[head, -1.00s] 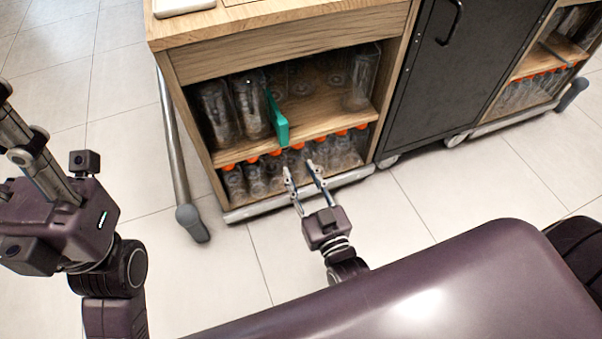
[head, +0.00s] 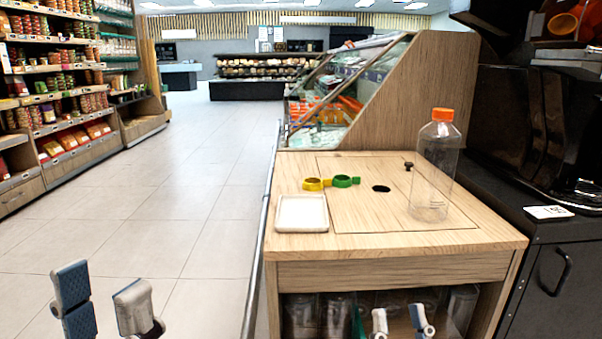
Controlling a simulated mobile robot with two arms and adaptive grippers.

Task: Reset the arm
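My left gripper (head: 105,302) shows at the lower left, above the tiled floor. Its two fingers are apart with nothing between them. My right gripper (head: 399,325) shows only by its fingertips at the bottom edge, in front of the cart's open shelf. Its fingertips are apart with nothing seen between them. The rest of both arms is out of view.
A wooden cart (head: 400,268) stands ahead on the right. A clear bottle with an orange cap (head: 432,170), a white tray (head: 302,228) and yellow and green rings (head: 331,183) are on top. Containers fill its shelf. Floor (head: 160,225) at left is clear.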

